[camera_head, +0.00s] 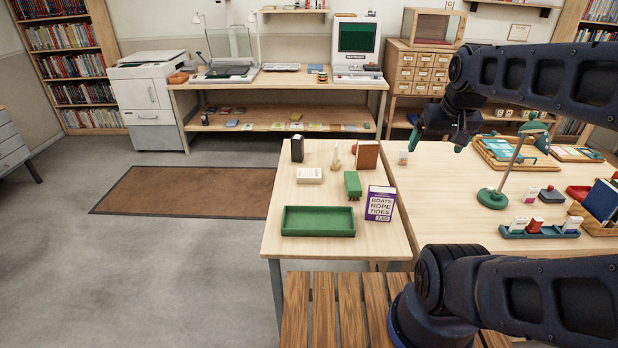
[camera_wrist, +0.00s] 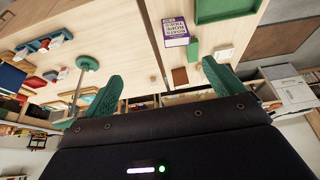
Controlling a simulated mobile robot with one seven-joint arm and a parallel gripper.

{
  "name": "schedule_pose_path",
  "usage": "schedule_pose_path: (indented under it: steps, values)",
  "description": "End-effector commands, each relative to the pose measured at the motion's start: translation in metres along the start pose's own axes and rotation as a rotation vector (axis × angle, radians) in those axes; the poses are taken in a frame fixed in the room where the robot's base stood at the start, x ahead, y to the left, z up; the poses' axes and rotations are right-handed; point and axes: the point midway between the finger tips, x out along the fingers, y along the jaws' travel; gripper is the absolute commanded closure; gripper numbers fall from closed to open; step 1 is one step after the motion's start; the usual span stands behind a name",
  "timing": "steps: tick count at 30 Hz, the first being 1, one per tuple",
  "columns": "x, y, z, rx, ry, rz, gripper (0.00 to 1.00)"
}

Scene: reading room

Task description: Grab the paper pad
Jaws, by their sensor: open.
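A small off-white block (camera_head: 309,175), which looks like the paper pad, lies flat on the left wooden table (camera_head: 285,252), behind the green tray (camera_head: 318,221). My gripper (camera_head: 437,143) is up and to the right of it, above the right table's far left part, well apart from the pad. In the wrist view my gripper (camera_wrist: 160,72) shows two green fingers spread wide with nothing between them. A pale patch beside the right finger in that view may be the pad, but I cannot tell.
Near the pad stand a black box (camera_head: 297,148), a green object (camera_head: 353,185), a brown block (camera_head: 367,155) and a purple-and-white book box (camera_head: 380,203). A green desk lamp (camera_head: 492,198) stands on the right table. A slatted wooden bench (camera_head: 323,310) is in front.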

Motion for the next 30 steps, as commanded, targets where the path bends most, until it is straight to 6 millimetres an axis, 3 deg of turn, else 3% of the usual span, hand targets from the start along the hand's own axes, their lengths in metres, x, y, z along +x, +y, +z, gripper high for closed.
schedule_pose_path:
  steps: [7, 11, 20, 30]
  values:
    - [0.0, -0.001, -0.005, -0.014, -0.004, 0.0, 0.06]
    - [0.003, -0.005, -0.023, -0.068, -0.02, -0.001, 0.06]
    - [0.022, -0.027, -0.093, -0.284, -0.075, -0.011, 0.06]
    - [0.065, -0.064, -0.169, -0.538, -0.135, -0.037, 0.06]
